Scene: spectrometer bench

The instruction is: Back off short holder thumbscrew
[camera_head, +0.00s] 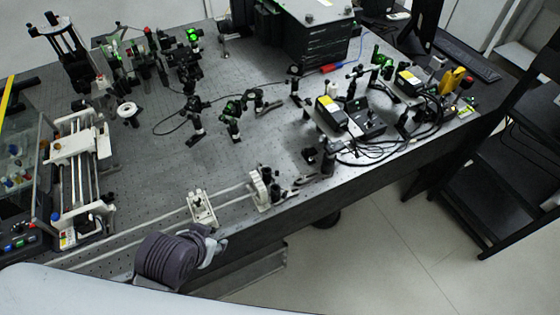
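A white rail-mounted holder (201,208) stands upright on the rail near the bench's front edge. A second white holder (261,188) stands farther right along the rail, with dark parts beside it. I cannot tell which one is the short holder, and no thumbscrew can be made out at this size. One arm of mine comes in from the lower left and appears to be the left; its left gripper (216,247) is at the front edge, just below the nearer white holder. Its fingers are too small and partly hidden to show their opening. My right gripper is not in view.
The dark optical bench (270,150) has free surface in its middle. Several optic mounts stand behind. A white linear stage (78,150) stands at left. Black-and-yellow boxes (330,112) with loose cables lie at right. A black shelf cart (500,190) stands beyond the right edge.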

